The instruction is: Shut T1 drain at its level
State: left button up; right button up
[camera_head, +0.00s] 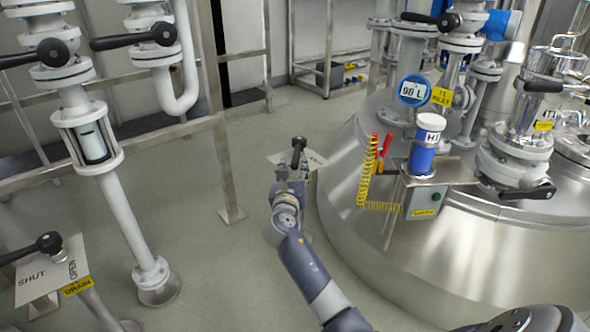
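My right gripper (292,178) is beside the reactor, at a valve with a black handle (298,150) and a pale plate (314,160) behind it. The fingers overlap the handle's stem. I cannot tell whether they grip it or are open. Lettering on this plate is too small to read, so I cannot confirm that it is the T1 drain. A round blue gauge (413,90) on the reactor seems to read 98 L. A yellow tag (441,96) beside it starts with T1. My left gripper is not in view.
The steel reactor dome (480,235) fills the right side. At lower left, a SHUT/OPEN plate (50,272) with a black handle (48,243) carries a DRAIN tag (77,287). Floor is clear between pipes and reactor.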

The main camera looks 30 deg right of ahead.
aim_at(297, 154)
jog(key=shift+b+x, duration=0.6)
jog(key=shift+x, duration=1.15)
jog(key=shift+c, duration=0.6)
grip_shut()
